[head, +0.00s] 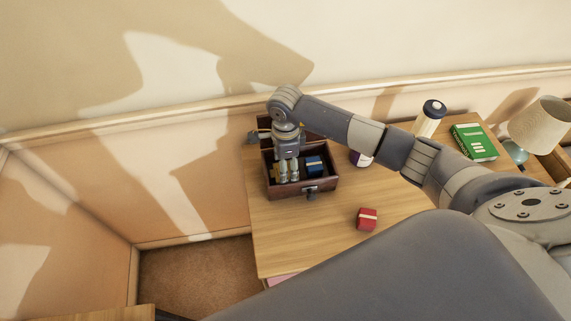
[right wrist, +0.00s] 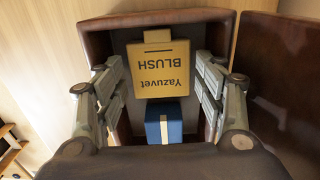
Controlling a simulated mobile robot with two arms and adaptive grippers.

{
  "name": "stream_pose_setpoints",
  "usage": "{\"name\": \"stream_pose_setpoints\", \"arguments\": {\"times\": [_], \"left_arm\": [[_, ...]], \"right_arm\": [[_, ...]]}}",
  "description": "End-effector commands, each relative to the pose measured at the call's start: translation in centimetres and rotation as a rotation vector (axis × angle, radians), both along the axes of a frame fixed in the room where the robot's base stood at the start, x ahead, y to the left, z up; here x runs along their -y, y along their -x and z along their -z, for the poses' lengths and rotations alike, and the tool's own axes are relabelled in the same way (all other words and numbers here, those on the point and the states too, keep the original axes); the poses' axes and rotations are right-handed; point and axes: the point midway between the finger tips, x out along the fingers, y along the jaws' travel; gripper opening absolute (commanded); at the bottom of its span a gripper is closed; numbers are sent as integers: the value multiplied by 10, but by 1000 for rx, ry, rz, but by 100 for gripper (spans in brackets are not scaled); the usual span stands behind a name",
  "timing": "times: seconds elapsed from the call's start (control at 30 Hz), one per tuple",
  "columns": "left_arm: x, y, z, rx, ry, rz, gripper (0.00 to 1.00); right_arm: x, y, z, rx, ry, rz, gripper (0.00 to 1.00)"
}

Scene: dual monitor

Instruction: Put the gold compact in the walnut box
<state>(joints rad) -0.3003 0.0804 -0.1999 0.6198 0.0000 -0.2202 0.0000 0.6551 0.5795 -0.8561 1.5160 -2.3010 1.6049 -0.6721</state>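The gold compact (right wrist: 158,75), marked "Yazuvet BLUSH", is inside the open walnut box (head: 322,186). In the right wrist view the box (right wrist: 90,42) surrounds it, and a blue item with a pale band (right wrist: 164,122) is beside it. My right gripper (head: 289,180) reaches down into the box. In the right wrist view its fingers (right wrist: 162,92) stand apart on either side of the compact, with gaps showing between them and it. In the head view the gripper largely hides the compact. My left gripper is not in view.
The box lid (right wrist: 282,75) stands open. A small red box (head: 367,219) lies on the wooden table (head: 300,235). A purple-and-white jar (head: 360,159), a dark-capped bottle (head: 430,118), a green book (head: 474,141) and a lamp (head: 540,125) are to the right. The table's front left is clear.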

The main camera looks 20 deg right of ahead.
Motion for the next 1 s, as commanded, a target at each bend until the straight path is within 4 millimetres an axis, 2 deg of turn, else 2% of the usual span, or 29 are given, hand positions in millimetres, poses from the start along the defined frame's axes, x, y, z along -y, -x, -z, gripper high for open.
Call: {"name": "stream_pose_setpoints", "arguments": {"times": [0.17, 0.37, 0.4, 0.6, 0.8, 1.0], "left_arm": [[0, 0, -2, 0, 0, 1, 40], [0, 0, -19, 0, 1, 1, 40], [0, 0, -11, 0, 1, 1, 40], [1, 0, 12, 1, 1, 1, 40], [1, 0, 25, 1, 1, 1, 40], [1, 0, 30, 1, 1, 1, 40]], "right_arm": [[0, 0, -1, -1, 0, 0, 65], [0, 1, -17, -2, -1, 1, 65], [0, -2, -19, 4, 0, 0, 65], [1, -2, -65, 7, 1, -2, 65], [0, -1, -107, 5, 0, 0, 65], [0, 0, -128, 0, 0, 1, 65]]}}
